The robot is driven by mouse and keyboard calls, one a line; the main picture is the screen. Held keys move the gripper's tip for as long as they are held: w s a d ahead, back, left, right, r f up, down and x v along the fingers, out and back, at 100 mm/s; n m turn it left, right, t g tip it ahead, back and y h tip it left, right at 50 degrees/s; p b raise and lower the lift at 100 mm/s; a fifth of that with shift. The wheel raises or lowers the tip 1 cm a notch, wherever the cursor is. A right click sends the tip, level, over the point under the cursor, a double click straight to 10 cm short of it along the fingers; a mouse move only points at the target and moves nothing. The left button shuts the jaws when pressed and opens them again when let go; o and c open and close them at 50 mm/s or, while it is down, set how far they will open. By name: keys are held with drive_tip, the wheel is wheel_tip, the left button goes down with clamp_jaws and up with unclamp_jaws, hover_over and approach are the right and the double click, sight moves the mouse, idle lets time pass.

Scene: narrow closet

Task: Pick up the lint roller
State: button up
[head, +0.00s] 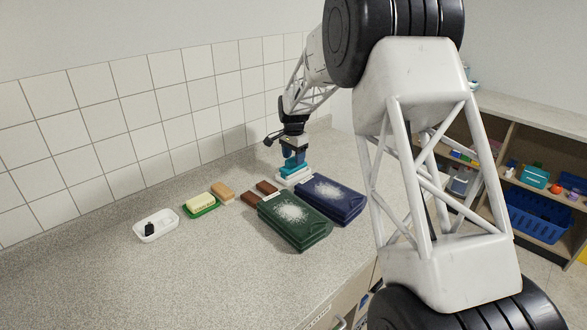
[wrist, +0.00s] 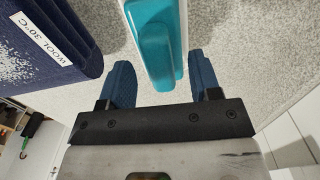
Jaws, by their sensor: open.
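A white and teal tool (head: 291,171), which looks to be the lint roller, lies on the counter beyond the folded cloths. In the wrist view its teal handle (wrist: 152,50) on a white body reaches in from the top edge; the rest is out of frame. My gripper (head: 294,157) points down over it in the head view. In the wrist view the blue fingers of my gripper (wrist: 160,62) are open, one on each side of the handle's near end. I see gaps at both sides, and cannot tell the exact height.
A navy folded cloth (head: 334,200), labelled wool in the wrist view, lies close beside the tool. A green folded cloth (head: 294,220) lies nearer. Soap on a green dish (head: 201,205) and a white dish (head: 155,225) stand left. The tiled wall (head: 130,125) bounds the counter.

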sight(293, 158)
drive_tip(key=shift+f, duration=0.65)
drive_tip(key=shift+c, duration=0.3)
drive_tip(key=c, duration=1)
drive_tip(key=shift+r, duration=0.15)
drive_tip(key=shift+r, duration=4.9)
